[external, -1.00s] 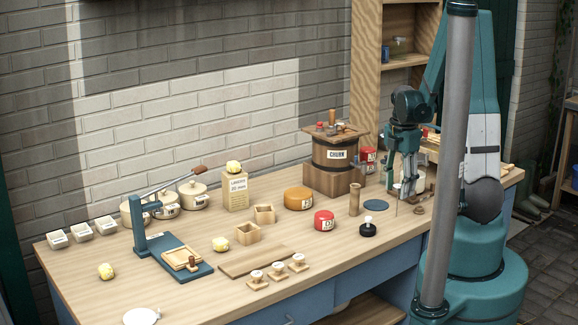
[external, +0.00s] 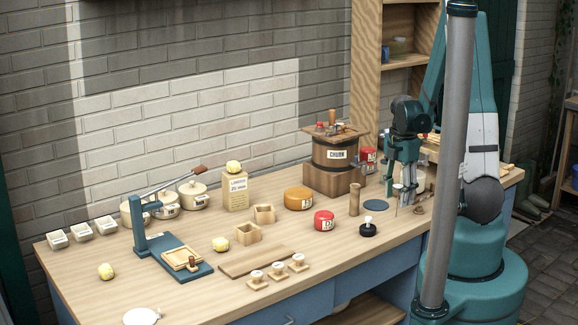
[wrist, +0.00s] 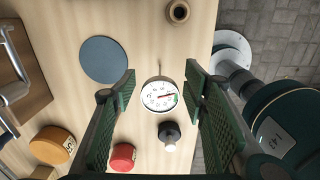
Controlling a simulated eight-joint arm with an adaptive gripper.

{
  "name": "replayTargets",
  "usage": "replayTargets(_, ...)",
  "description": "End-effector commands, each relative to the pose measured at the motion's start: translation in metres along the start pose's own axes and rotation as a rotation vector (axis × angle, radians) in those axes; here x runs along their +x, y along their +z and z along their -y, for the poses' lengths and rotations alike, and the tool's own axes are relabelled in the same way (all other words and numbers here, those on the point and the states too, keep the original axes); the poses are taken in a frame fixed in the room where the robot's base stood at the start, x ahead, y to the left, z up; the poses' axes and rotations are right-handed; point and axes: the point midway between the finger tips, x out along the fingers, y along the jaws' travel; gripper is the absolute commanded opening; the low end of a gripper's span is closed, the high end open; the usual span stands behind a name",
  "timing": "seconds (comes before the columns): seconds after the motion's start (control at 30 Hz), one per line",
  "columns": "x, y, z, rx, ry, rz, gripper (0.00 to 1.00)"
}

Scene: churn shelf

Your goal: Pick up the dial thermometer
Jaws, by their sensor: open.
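The dial thermometer (wrist: 159,96) has a round white face with markings, a red needle and a green patch. In the wrist view it shows between my two fingers, with its thin stem pointing up the picture. In the external view its thin stem (external: 397,209) shows just below my fingers, and its face is partly hidden by them. My gripper (external: 400,195) points down, open, with its fingers either side of the dial. In the wrist view my gripper (wrist: 160,82) has a clear gap to the dial on both sides.
A black-based knob with a white top (external: 368,229) stands close by, as do a blue disc (external: 376,205), a wooden cylinder (external: 354,199) and a red tin (external: 324,220). The churn (external: 335,155) stands behind to the left. The table's front edge is near.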

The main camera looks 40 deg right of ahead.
Motion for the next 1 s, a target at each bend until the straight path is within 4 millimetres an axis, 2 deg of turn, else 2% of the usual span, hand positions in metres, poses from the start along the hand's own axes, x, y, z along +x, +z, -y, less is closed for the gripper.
replayTargets(0.07,0.000,0.000,0.000,0.000,0.000,0.000,0.44)
replayTargets(0.3,0.000,0.000,0.000,0.000,0.000,0.000,0.14)
replayTargets(0.77,-0.002,0.000,0.000,0.000,0.000,0.000,0.14)
replayTargets(1.0,-0.011,0.000,0.000,0.000,0.000,0.000,0.14)
